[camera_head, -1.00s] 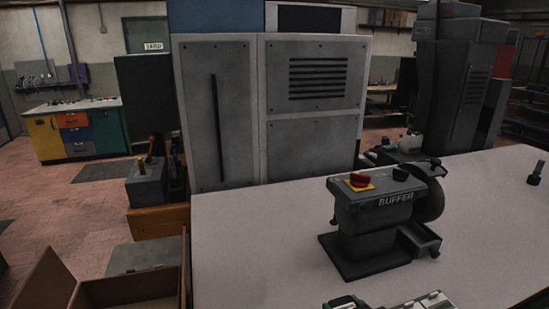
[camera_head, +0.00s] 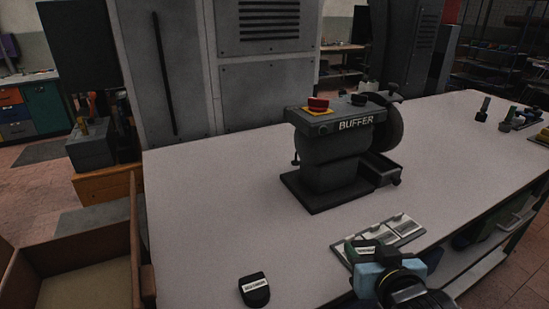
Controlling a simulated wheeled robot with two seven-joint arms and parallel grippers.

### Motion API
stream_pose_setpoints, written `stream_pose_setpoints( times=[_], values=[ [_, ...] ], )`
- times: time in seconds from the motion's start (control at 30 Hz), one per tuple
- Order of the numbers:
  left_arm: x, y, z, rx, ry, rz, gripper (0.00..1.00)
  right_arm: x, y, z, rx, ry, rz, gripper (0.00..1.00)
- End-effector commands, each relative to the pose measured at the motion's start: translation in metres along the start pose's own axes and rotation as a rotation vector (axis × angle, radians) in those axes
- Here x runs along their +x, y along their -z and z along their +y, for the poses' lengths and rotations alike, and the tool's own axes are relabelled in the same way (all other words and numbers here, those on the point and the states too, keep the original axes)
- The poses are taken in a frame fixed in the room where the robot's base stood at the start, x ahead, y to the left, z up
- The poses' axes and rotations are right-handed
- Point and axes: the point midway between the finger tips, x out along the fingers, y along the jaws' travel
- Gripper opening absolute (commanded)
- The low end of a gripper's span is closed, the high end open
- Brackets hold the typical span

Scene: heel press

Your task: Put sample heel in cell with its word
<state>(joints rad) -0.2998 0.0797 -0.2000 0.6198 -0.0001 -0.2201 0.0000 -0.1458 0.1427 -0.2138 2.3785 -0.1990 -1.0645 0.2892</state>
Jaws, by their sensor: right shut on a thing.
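My right gripper (camera_head: 372,268) comes in at the bottom right, shut on a dark green sample heel (camera_head: 356,246) with a white label. The label is too small to read. The heel is at the near left of a flat tray with cells (camera_head: 420,234), overlapping it in the view; I cannot tell whether it touches. Pale cells with small labels show beyond the heel, their words unreadable. A black heel (camera_head: 255,296) with a white label lies on the table to the left. My left gripper is not in view.
A grey buffer machine (camera_head: 335,150) with a red button stands on the white table (camera_head: 220,200) behind the tray. Small tools (camera_head: 515,119) stand at the far right. The table's left part is mostly clear.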

Motion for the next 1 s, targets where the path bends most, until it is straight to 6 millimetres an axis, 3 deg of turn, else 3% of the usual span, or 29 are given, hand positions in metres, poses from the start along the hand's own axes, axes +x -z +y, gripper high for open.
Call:
stream_pose_setpoints(
  times=[0.27,0.5,0.7,1.0],
  values=[
    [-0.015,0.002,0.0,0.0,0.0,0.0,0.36,0.005,0.011,-0.014,-0.022,0.043,0.007,0.27],
    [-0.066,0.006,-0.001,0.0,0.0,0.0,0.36,0.024,0.035,-0.062,-0.09,0.203,0.02,0.27],
    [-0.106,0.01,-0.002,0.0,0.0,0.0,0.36,0.035,0.04,-0.095,-0.14,0.326,0.016,0.27],
    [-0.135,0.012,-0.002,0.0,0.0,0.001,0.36,0.044,0.034,-0.11,-0.173,0.412,0.002,0.27]
  ],
)
